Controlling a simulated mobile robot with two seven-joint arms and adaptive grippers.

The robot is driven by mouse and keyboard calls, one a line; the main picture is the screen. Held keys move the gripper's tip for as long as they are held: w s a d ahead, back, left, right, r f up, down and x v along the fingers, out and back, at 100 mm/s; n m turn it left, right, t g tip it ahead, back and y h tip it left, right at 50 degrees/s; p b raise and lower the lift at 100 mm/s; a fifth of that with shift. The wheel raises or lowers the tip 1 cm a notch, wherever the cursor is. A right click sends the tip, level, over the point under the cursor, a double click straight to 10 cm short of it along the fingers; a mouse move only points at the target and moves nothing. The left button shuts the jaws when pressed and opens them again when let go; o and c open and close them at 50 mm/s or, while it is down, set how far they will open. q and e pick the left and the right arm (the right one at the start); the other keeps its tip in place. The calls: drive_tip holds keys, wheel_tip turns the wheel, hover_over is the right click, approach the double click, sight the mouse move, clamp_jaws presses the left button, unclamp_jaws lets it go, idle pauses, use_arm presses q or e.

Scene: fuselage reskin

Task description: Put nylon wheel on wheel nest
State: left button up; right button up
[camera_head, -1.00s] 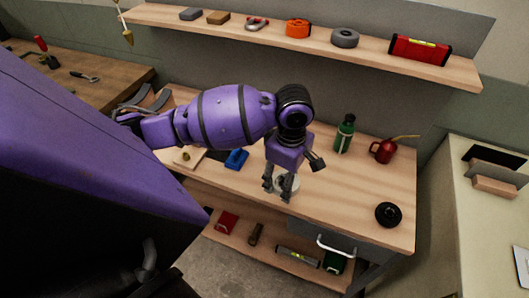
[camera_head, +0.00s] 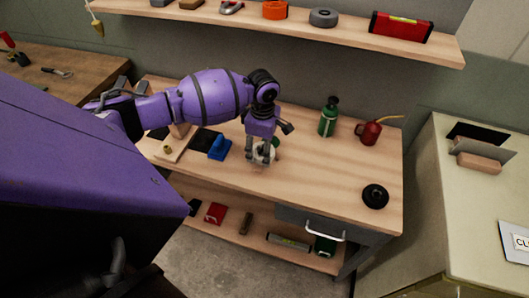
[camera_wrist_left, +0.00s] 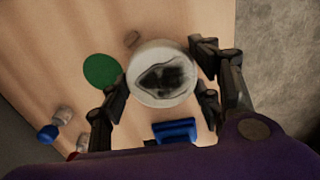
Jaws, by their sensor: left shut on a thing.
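The white nylon wheel (camera_head: 264,154) is between the fingers of my left gripper (camera_head: 260,158), just over the wooden bench. In the left wrist view the wheel (camera_wrist_left: 160,73) shows as a pale disc with a dark, shadowed middle, and the left gripper (camera_wrist_left: 160,85) is shut on it. A flat green disc (camera_wrist_left: 102,71) lies beside the wheel on the bench; a bit of it (camera_head: 276,143) shows behind the gripper in the head view. I cannot tell for sure which thing is the wheel nest. My right gripper is not in view.
A blue block (camera_head: 219,148) stands left of the gripper. A green bottle (camera_head: 328,118), a red oil can (camera_head: 369,132) and a black round part (camera_head: 375,196) stand to the right. A shelf (camera_head: 300,27) hangs above. The bench's front middle is clear.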

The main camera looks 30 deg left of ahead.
use_arm(q)
drive_tip(key=shift+w+a+f, duration=0.1)
drive_tip(key=shift+w+f, duration=0.05)
drive_tip(key=shift+w+a+f+b, duration=0.1)
drive_tip(key=shift+w+f+b, duration=0.05)
drive_tip(key=shift+f, duration=0.75)
drive_tip(key=shift+w+a+f+b, duration=0.1)
drive_tip(key=shift+f+b, duration=0.05)
drive_tip(key=shift+f, duration=0.7)
drive_tip(key=shift+d+f, duration=0.1)
drive_tip(key=shift+f, duration=0.05)
drive_tip(key=o, duration=1.3)
drive_tip(key=shift+c, duration=0.2)
wheel_tip(320, 180, up, 12)
drive_tip(key=shift+r+p, duration=0.15)
drive_tip(key=shift+p, duration=0.55)
